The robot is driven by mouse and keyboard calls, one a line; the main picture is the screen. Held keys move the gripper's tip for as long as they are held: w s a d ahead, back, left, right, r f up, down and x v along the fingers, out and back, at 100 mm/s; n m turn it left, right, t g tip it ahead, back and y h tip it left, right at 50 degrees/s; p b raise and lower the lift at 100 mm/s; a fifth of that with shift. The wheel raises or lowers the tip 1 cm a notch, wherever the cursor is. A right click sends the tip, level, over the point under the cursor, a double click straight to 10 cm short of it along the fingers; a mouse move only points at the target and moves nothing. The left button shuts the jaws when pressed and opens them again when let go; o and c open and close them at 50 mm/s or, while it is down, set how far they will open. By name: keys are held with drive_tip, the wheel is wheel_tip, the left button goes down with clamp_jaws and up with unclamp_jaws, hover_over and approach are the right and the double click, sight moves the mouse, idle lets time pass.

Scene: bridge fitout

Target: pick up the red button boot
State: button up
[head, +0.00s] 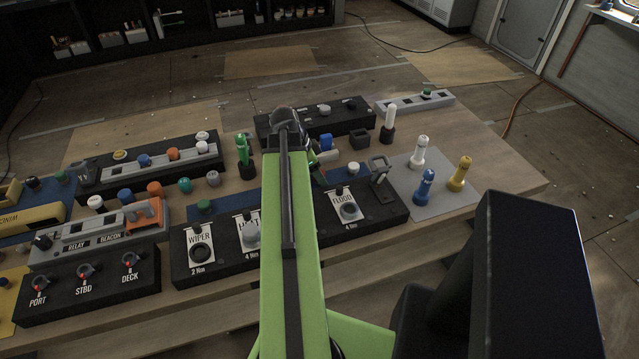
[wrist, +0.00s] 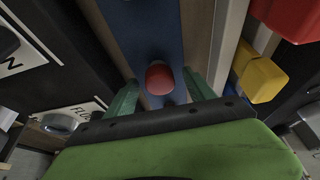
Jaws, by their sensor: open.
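The red button boot (wrist: 159,78) shows in the wrist view as a small rounded red piece over a blue strip (wrist: 150,35). My gripper (wrist: 160,84) is open, with one green finger on each side of the boot. Gaps show between the boot and both fingers, and nothing is gripped. In the head view my green arm covers the boot, and only a small green part of my gripper (head: 318,176) shows to the right of the arm.
A black panel with a FLOOD label (head: 343,199) stands close by. In the wrist view a yellow block (wrist: 262,78) and a red block (wrist: 290,18) lie to the right. A grey mat (head: 440,203) holds several upright pieces. Bare table lies at the right.

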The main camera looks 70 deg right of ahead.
drive_tip(key=shift+s+d+f, duration=0.1)
drive_tip(key=shift+f, duration=0.2)
clamp_jaws()
